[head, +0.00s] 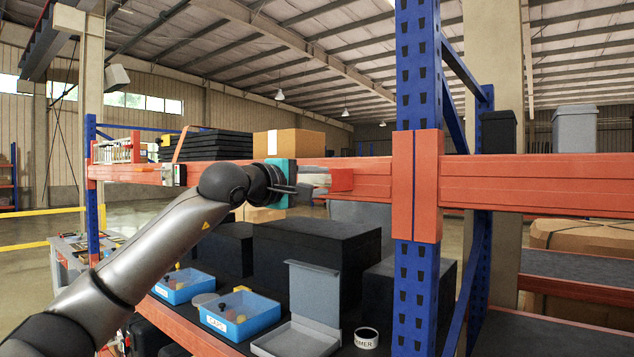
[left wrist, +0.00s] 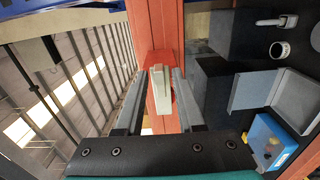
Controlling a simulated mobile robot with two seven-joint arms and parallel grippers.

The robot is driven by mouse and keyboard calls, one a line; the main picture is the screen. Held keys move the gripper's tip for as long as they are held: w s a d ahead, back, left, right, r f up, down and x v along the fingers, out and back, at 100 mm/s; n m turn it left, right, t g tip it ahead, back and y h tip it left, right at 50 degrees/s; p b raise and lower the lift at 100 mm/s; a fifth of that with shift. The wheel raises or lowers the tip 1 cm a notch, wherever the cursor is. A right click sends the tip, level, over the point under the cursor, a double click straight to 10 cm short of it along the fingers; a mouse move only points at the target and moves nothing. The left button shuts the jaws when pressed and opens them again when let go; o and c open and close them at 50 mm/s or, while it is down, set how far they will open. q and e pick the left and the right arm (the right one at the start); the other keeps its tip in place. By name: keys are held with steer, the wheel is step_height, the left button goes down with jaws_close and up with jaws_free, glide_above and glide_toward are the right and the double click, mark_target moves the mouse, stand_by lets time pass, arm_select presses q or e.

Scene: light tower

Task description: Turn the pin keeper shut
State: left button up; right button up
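In the left wrist view a small pale cream block (left wrist: 160,91), which looks like the pin keeper, stands against a red patch on the orange beam (left wrist: 154,28). My left gripper (left wrist: 155,88) is open, with one grey finger on each side of this block. There is a gap on the left; the right finger is close, and I cannot tell if it touches. In the head view my left gripper (head: 296,189) is at the front of the orange beam (head: 480,183), left of the blue upright. A pale piece (head: 315,178) shows just beyond its fingers. My right gripper is not in view.
A blue upright (head: 417,85) stands right of my left gripper. Below the beam, a shelf holds blue bins (head: 240,315), an open grey box (head: 313,305), a tape roll (head: 366,338) and black boxes (head: 310,250). A small fitting (head: 178,175) sits on the beam farther left.

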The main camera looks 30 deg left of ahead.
arm_select(q)
steer(key=shift+o, duration=0.3)
steer(key=shift+s, duration=0.3)
steer(key=s+a+b, duration=0.1)
steer(key=s+b, duration=0.5)
steer(key=s, duration=0.8)
steer(key=shift+s, duration=0.3)
steer(key=shift+a, duration=0.1)
